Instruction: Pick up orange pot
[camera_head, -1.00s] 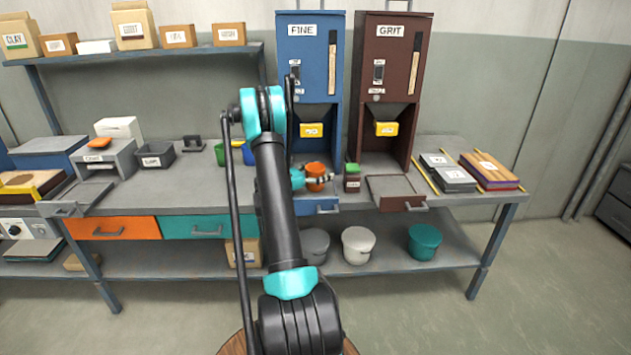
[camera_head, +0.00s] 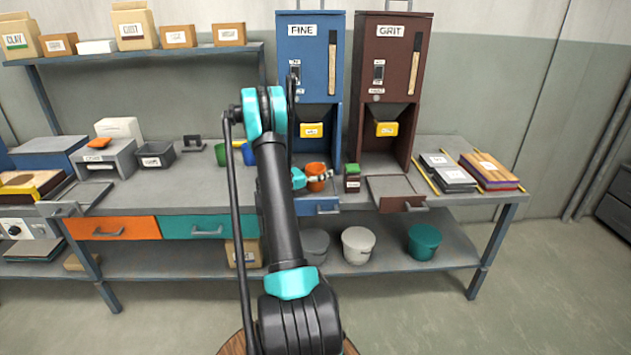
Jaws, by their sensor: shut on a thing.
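The orange pot (camera_head: 316,170) is on the grey bench top at the foot of the blue FINE dispenser (camera_head: 309,75). My gripper (camera_head: 318,177) is at the pot, with its fingers around the pot's side, shut on it. The pot looks upright. Its lower part is partly hidden by the fingers, and I cannot tell whether its base touches the bench.
A small green-topped block (camera_head: 352,178) stands just right of the pot. The brown GRIT dispenser (camera_head: 391,75) is further right. A green pot (camera_head: 222,154) and a dark bin (camera_head: 156,155) are to the left. Bare bench (camera_head: 190,190) lies left of my arm.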

